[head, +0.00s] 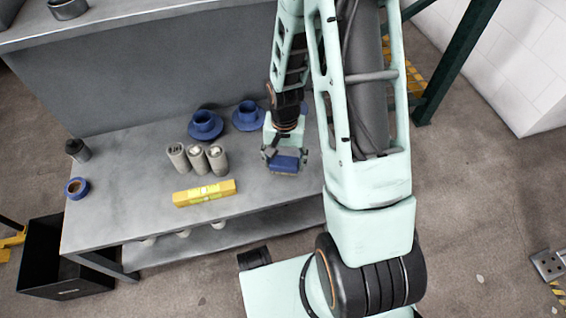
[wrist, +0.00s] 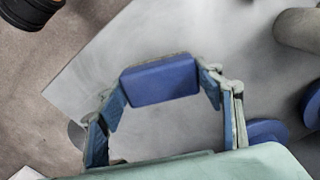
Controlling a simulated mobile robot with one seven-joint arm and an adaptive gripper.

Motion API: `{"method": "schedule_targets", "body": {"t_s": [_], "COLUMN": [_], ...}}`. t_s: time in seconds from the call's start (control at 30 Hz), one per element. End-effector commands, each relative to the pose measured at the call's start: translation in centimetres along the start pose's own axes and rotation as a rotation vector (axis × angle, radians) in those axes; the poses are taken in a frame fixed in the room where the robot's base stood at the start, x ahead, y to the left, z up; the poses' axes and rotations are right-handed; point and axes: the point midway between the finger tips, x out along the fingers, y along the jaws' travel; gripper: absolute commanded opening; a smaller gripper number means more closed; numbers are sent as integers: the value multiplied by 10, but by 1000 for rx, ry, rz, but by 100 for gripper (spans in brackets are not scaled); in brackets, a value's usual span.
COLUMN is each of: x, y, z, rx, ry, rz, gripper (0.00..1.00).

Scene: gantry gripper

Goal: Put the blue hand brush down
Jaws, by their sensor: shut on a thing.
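The blue hand brush (head: 286,164) is in my gripper (head: 283,157), over the right part of the grey workbench (head: 130,200). In the wrist view the brush (wrist: 160,80) shows as a blue block between the two fingers of my gripper (wrist: 162,90), which are closed on its sides. The bench top shows around and beneath it. I cannot tell whether the brush touches the bench or hangs a little above it. Its bristles are not clearly visible.
Two blue flanged parts (head: 205,125) (head: 248,115) stand behind and left of my gripper. Several grey cylinders (head: 198,159), a yellow spirit level (head: 205,193), a blue tape roll (head: 76,188) and a dark bottle (head: 77,150) stand further left. A black bin (head: 60,270) is on the floor.

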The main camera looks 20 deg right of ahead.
Motion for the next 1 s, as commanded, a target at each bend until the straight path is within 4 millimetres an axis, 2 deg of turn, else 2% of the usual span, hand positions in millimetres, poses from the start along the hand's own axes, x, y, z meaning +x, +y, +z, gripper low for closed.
{"method": "schedule_targets", "body": {"t_s": [0.03, 0.13, 0.57, 0.6, 0.73, 1.0], "x": [14, 23, 27, 26, 25, 25], "y": [1, 2, 2, 2, 2, 2], "z": [4, 8, 9, 9, 9, 9], "rx": [-1, 0, 1, 1, 1, 1], "ry": [-4, -2, -1, -1, -1, -1], "rz": [2, 1, 1, 1, 1, 1], "gripper": [42, 42, 42, 64, 78, 78]}}
